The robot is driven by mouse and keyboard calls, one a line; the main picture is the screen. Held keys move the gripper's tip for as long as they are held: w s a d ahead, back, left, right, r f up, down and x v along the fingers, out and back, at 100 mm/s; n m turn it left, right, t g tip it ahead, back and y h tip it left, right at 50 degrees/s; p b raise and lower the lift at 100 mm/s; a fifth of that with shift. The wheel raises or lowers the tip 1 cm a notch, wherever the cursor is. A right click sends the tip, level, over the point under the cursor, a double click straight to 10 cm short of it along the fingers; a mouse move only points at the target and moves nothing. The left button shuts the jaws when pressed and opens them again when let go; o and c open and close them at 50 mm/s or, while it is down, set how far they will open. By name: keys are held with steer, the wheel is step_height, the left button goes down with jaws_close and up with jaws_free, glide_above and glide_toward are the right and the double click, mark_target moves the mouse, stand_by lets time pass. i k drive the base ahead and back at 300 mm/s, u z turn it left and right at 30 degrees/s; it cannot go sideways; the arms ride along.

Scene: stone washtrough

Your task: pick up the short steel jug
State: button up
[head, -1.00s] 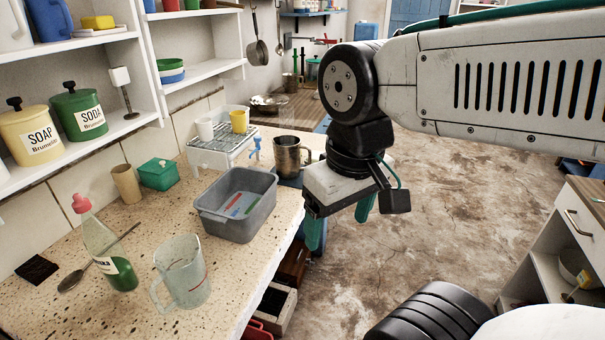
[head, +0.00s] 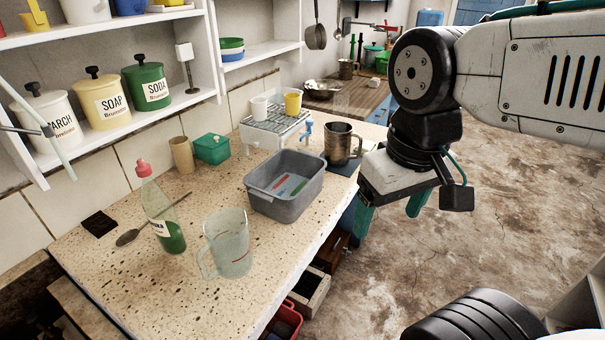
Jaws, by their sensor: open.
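A short steel jug (head: 338,146) stands upright near the right edge of the speckled counter (head: 120,285), behind the grey basin. Its handle points right, towards my arm. My gripper (head: 390,213) hangs in front and to the right of the jug, over the floor side of the counter edge. Its teal fingers are apart and empty, pointing down. The gripper does not touch the jug.
A grey basin (head: 285,200) stands in front of the jug. A rack (head: 275,128) with white and yellow cups is to its left. A clear measuring jug (head: 228,250) and a pink-capped bottle (head: 160,215) stand nearer. Another steel vessel (head: 347,68) is farther back.

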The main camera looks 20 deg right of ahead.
mark_target(338, 146)
steer(key=z, duration=1.7)
steer(key=i, duration=1.35)
steer(key=u, duration=1.15)
